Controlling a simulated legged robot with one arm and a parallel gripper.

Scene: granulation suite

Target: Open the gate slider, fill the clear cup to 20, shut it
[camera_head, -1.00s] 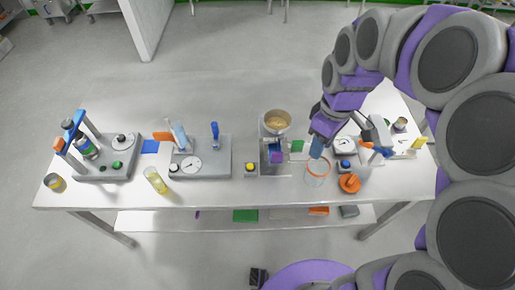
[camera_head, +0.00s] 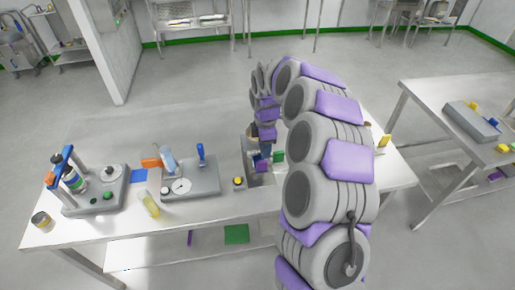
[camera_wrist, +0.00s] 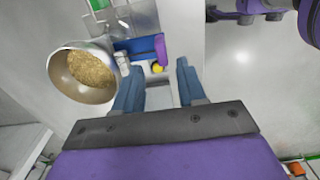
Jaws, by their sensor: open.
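The dispenser's hopper, a round bowl of tan granules (camera_wrist: 82,72), is at the left of the wrist view. In the head view my arm covers most of the dispenser. A green block (camera_head: 278,156) shows at the dispenser's right side; I cannot tell for sure that it is the gate slider. A purple part (camera_head: 261,166) sits low on the dispenser and also shows in the wrist view (camera_wrist: 160,49). My gripper (camera_wrist: 160,82) is open, its blue fingers apart beside the hopper with nothing held between them. The clear cup is not visible now, with my arm over that area.
A yellow button (camera_head: 238,182) stands left of the dispenser. Another table (camera_head: 460,95) stands at right. The table's back left is clear.

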